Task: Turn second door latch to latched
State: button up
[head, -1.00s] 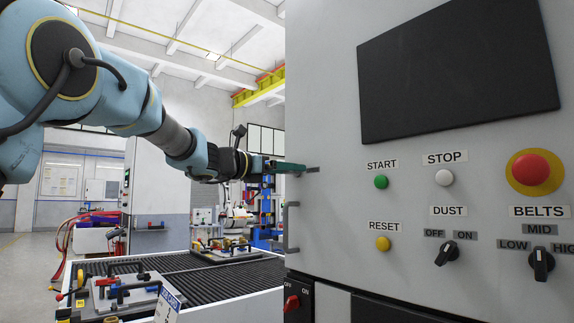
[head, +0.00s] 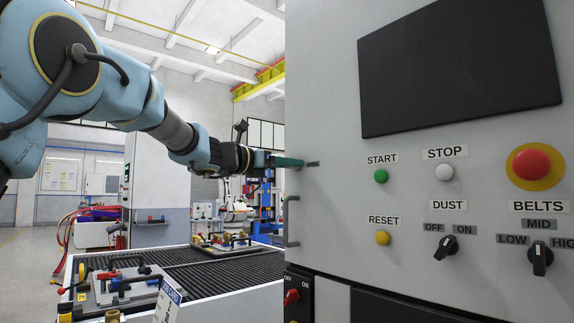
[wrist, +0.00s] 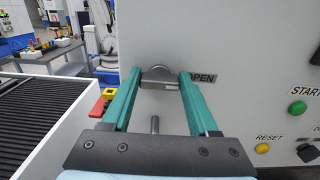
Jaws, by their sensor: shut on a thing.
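My gripper (head: 290,162) reaches the left edge of the grey cabinet front (head: 335,215) from the left. In the wrist view its two green fingers (wrist: 160,80) are shut on a grey metal door latch (wrist: 155,73), one finger on each side. A label reading OPEN (wrist: 201,78) is just right of the latch, partly covered by the right finger; its small dark plate also shows in the head view (head: 313,163). The latch is hidden behind my gripper in the head view. The latch's exact angle is hard to tell.
A bar handle (head: 291,221) stands out below the latch, also between my fingers' bases in the wrist view (wrist: 155,125). Buttons, knobs and a red stop button (head: 531,165) are to the right. A ribbed conveyor (head: 190,262) with fixture trays lies lower left.

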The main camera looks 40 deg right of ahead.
jog(key=shift+c, duration=1.1)
jog(key=n, duration=0.4)
jog(key=shift+w, duration=0.1)
jog(key=n+p, duration=0.2)
jog(key=n, duration=0.3)
jog(key=shift+w, duration=0.1)
jog(key=n+p, duration=0.2)
jog(key=n, duration=0.2)
jog(key=shift+n, duration=0.3)
jog(key=shift+w+f+n+p, duration=0.15)
jog(key=shift+n+p, duration=0.9)
jog(key=shift+n, duration=1.05)
